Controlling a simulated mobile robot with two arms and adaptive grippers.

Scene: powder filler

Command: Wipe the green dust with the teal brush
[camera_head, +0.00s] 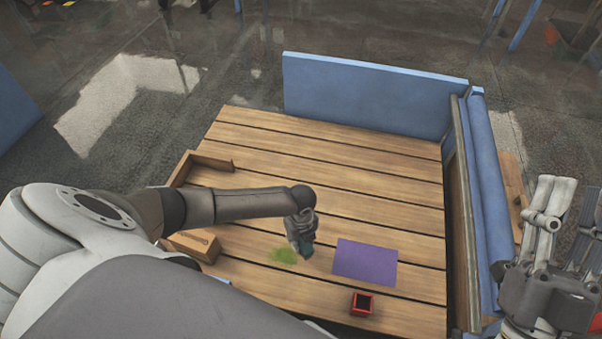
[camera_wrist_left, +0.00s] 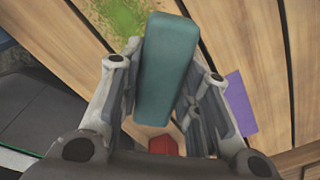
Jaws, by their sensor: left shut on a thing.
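The green dust (camera_head: 284,256) is a small patch on the wooden table (camera_head: 330,204). It also shows at the top of the left wrist view (camera_wrist_left: 124,20). My left gripper (camera_head: 302,236) is shut on the teal brush (camera_wrist_left: 168,70), just to the right of the dust. In the head view the brush (camera_head: 306,250) is a small teal piece under the gripper, mostly hidden. I cannot tell whether the brush touches the table. My right gripper (camera_head: 565,235) is at the right edge, off the table beyond the blue side panel, with its fingers apart.
A purple mat (camera_head: 365,262) lies right of the brush. A small red open box (camera_head: 362,303) stands near the front. Blue panels (camera_head: 372,93) bound the back and right. The table's back half is clear.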

